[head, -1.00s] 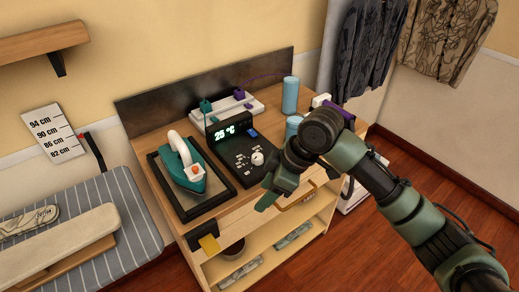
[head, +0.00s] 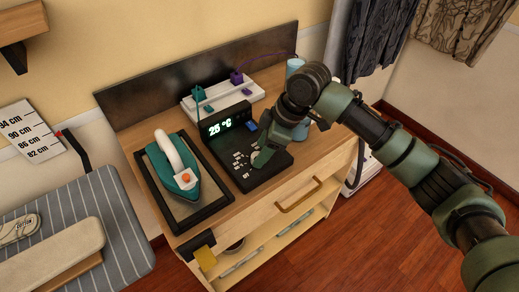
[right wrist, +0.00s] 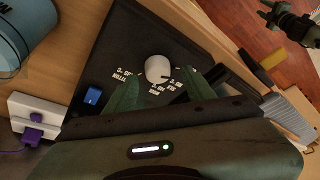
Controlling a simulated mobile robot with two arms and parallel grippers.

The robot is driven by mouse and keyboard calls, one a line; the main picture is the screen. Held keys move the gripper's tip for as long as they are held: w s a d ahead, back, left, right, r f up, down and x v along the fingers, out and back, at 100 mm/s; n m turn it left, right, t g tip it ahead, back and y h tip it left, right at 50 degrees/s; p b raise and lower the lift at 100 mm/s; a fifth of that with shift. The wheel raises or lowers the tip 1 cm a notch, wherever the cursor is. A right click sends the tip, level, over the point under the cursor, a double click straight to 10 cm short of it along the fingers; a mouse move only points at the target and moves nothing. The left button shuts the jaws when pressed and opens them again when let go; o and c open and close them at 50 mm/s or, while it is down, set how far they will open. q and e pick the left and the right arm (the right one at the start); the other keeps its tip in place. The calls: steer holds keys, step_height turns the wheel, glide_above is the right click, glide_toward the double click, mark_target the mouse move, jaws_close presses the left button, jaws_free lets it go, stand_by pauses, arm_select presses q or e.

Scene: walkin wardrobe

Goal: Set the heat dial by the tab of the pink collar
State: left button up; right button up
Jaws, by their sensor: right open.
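The white heat dial (right wrist: 157,69) sits on a black control box (head: 268,172) on the wooden cabinet top, with small white labels around it. The box's raised display (head: 220,128) reads 25 °C. My right gripper (head: 261,160) is low over the box and mostly hides the dial in the head view. In the right wrist view its two green fingers (right wrist: 162,76) are apart, one to either side of the dial; I cannot tell whether they touch it. A dark green gripper, apparently my left (right wrist: 268,14), shows at the top right there; its jaws are unclear. No pink collar is visible.
A teal iron (head: 182,175) rests on a black-framed plate left of the box. A white power strip (head: 222,98) with plugs lies behind. A light-blue cylinder (right wrist: 22,38) stands close to the gripper. A striped ironing board (head: 105,220) is at the left.

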steer(key=shift+w+a+f, duration=0.15)
steer(key=shift+a+f, duration=0.05)
steer(key=shift+f, duration=0.35)
steer(key=shift+a+f, duration=0.1)
steer(key=shift+f, duration=0.35)
steer(key=c, duration=1.2)
jaws_close()
steer(key=shift+r+p, duration=0.2)
steer(key=shift+p, duration=0.45)
steer(key=m+t+p, duration=0.1)
steer(key=m+p, duration=0.2)
steer(key=p, duration=0.2)
steer(key=m+t+h+p, duration=0.1)
steer(key=m+p, duration=0.2)
steer(key=p, duration=0.2)
steer(key=shift+a+r+m, duration=0.2)
steer(key=shift+m, duration=0.2)
arm_select(q)
step_height(320, 180, up, 14)
steer(key=w+p, duration=0.2)
steer(key=shift+d+r+p, duration=0.15)
steer(key=shift+p, duration=0.25)
arm_select(e)
steer(key=shift+f+m+t+h, duration=0.25)
steer(key=shift+m+t+h, duration=0.2)
steer(key=shift+m, duration=0.65)
arm_select(q)
steer(key=shift+w, duration=0.15)
